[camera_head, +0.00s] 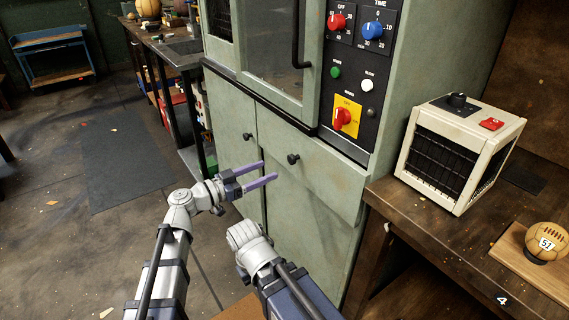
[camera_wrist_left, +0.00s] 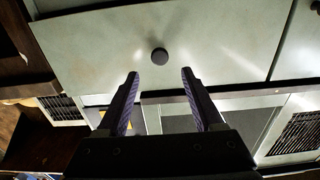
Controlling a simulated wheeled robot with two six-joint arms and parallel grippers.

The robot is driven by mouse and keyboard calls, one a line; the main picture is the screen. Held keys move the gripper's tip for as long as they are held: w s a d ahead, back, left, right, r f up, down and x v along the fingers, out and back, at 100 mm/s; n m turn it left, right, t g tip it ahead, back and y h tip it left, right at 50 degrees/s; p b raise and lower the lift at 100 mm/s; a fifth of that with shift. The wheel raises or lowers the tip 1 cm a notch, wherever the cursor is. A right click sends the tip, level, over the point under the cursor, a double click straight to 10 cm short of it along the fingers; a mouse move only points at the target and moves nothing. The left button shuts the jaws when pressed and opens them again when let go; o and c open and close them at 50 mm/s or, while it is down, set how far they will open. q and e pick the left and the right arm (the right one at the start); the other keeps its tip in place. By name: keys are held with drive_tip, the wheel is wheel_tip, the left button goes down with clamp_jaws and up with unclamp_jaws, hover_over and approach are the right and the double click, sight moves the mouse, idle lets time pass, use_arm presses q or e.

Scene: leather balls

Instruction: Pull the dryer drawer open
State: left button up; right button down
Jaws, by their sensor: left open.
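The green dryer (camera_head: 405,120) stands in the middle of the head view.
A second black knob (camera_head: 247,136) sits on the panel to the left. A wooden bench (camera_head: 395,203) at the right holds a cream heater box (camera_head: 462,152) and a leather ball (camera_head: 547,242). Open floor (camera_head: 75,235) lies at the left.

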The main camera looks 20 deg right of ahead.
sight(290, 161)
use_arm(q)
drive_tip(key=x, duration=0.7)
drive_tip(key=shift+w+d, duration=0.15)
drive_tip(key=shift+d, duration=0.2)
drive_tip(key=shift+c, duration=0.3)
clamp_jaws()
idle(0.8)
